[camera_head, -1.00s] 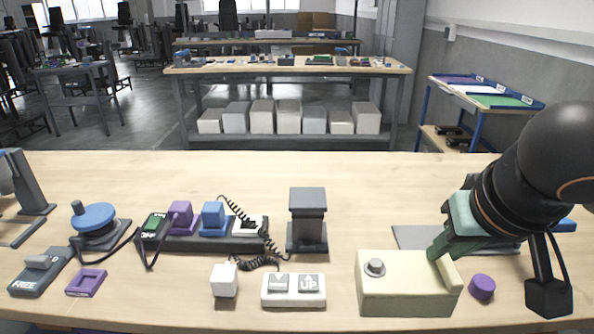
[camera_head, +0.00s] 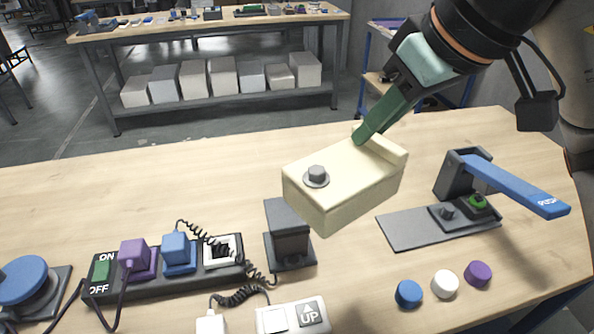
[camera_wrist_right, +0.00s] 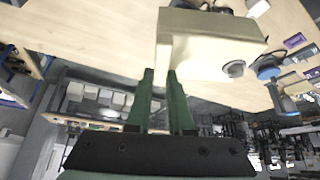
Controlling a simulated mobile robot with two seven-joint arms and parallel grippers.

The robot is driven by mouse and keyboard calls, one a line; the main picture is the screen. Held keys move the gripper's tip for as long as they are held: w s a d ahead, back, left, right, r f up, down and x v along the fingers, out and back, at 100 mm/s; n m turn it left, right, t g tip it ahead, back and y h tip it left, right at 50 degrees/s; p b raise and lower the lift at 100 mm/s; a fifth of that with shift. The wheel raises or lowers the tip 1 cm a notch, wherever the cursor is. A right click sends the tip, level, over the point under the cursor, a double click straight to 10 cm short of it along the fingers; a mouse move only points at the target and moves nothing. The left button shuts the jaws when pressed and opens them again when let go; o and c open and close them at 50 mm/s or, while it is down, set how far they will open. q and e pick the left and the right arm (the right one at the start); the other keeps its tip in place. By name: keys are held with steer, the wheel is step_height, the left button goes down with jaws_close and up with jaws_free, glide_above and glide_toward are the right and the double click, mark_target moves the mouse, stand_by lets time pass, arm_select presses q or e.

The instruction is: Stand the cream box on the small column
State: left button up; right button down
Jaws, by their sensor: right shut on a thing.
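The cream box (camera_head: 340,190) hangs in the air in the head view, tilted, with a grey round knob on its top. My right gripper (camera_head: 372,128) is shut on the raised lip at the box's far right edge. In the right wrist view the box (camera_wrist_right: 215,50) shows beyond the green fingers of the right gripper (camera_wrist_right: 163,80). My left gripper is out of view.
A power strip (camera_head: 165,272) with purple and blue plugs lies left of the column, with coiled cords. A white UP switch (camera_head: 292,317) sits in front. A blue-levered press (camera_head: 470,195) and blue, white and purple discs (camera_head: 444,284) are to the right.

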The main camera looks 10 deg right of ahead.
steer(key=w+r+x, duration=0.1)
steer(key=x, duration=0.6)
steer(key=w+a+r+x, duration=0.1)
steer(key=w+x, duration=0.1)
steer(key=x, duration=0.6)
steer(key=shift+a+f, duration=0.35)
steer(key=shift+w, duration=0.1)
steer(key=shift+f, duration=0.2)
steer(key=c, duration=0.8)
jaws_free()
